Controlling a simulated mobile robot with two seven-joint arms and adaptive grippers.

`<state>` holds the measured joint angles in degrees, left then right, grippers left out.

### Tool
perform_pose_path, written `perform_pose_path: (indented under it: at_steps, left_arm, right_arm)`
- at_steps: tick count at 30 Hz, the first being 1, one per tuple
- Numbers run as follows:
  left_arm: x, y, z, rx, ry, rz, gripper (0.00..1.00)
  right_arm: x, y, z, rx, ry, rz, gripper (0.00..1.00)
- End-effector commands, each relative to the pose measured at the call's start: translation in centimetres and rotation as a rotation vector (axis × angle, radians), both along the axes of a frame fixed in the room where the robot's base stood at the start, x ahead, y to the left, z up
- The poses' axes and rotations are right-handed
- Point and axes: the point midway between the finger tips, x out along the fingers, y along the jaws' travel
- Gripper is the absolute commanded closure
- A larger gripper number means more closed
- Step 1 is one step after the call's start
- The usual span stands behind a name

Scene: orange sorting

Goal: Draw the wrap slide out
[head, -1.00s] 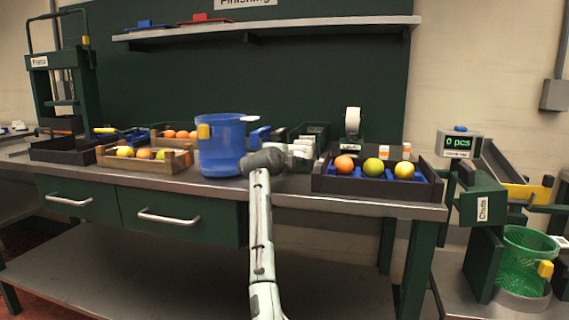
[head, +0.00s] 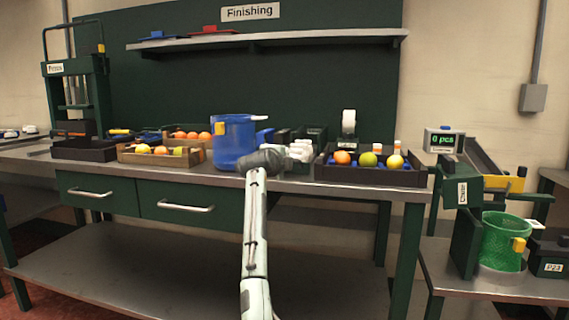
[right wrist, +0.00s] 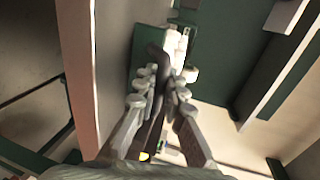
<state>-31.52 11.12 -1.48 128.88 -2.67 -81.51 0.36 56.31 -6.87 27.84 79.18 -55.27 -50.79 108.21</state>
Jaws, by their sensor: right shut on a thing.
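My right arm reaches up the middle of the head view to the bench front, and its pale gripper (head: 299,152) is beside the blue bucket, left of the black tray. In the right wrist view the two jointed fingers of this gripper (right wrist: 162,82) are closed around a dark narrow bar (right wrist: 154,62). I cannot tell for certain that the bar belongs to the wrap slide. Beyond it a green panel (right wrist: 207,47) and small pale items (right wrist: 175,44) show. How far the slide is out is hidden. My left gripper is not in view.
A blue bucket (head: 222,147) stands close left of my gripper. A black tray (head: 372,177) with fruit is on the right, and wooden crates (head: 137,158) are on the left. The chute (head: 464,188) and green basket (head: 500,243) are farther right. The lower shelf (head: 150,270) is bare.

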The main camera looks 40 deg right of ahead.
Motion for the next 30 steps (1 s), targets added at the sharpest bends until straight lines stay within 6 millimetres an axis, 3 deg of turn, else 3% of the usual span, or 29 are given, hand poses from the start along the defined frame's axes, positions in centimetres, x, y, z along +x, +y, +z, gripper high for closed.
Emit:
perform_pose_path:
  at_steps: [17,18,23,30]
  left_arm:
    - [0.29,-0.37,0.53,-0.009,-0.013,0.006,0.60]
    - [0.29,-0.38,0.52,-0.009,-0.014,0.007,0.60]
    - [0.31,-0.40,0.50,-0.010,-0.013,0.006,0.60]
    - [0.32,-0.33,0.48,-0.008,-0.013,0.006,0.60]
  right_arm:
    - [-0.03,0.16,-0.27,0.004,0.005,-0.001,1.00]
    - [-0.02,0.17,-0.30,0.005,0.005,-0.001,0.89]
    - [-0.01,0.14,-0.23,0.003,0.004,0.000,0.69]
    - [-0.01,0.05,-0.07,0.002,0.001,0.000,0.68]
